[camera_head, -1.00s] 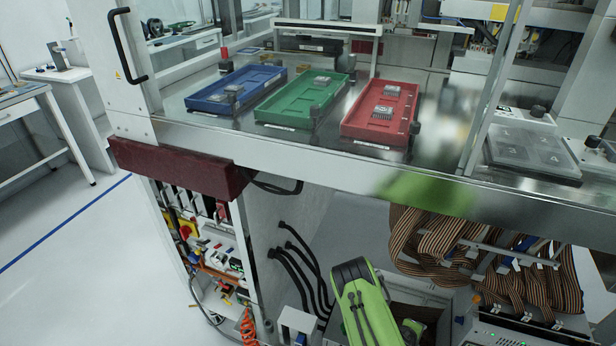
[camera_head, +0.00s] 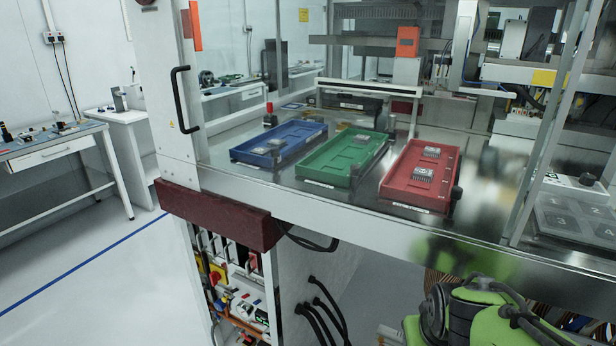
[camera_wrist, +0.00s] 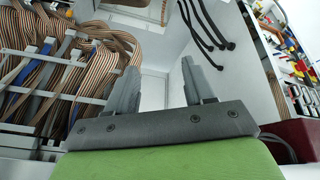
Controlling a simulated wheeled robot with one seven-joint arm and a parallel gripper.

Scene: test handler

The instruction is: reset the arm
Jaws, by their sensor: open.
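My gripper (camera_wrist: 157,90) shows in the wrist view with its two grey fingers apart and nothing between them. It faces the open lower bay of the machine, with ribbon cables at left and black cables above. In the head view my green arm shows at the lower right, below the front edge of the machine's deck; the fingers are not visible there. A blue tray (camera_head: 240,153), a green tray (camera_head: 312,174) and a red tray (camera_head: 390,190) lie on the deck, each with small chips in it.
The deck's metal front edge (camera_head: 330,205) lies above and behind my arm. A dark red block (camera_head: 215,215) sits at the machine's corner. Striped ribbon cables (camera_wrist: 125,42) hang close to the gripper's left finger. A numbered grey plate (camera_head: 575,220) stands at right. The floor at left is clear.

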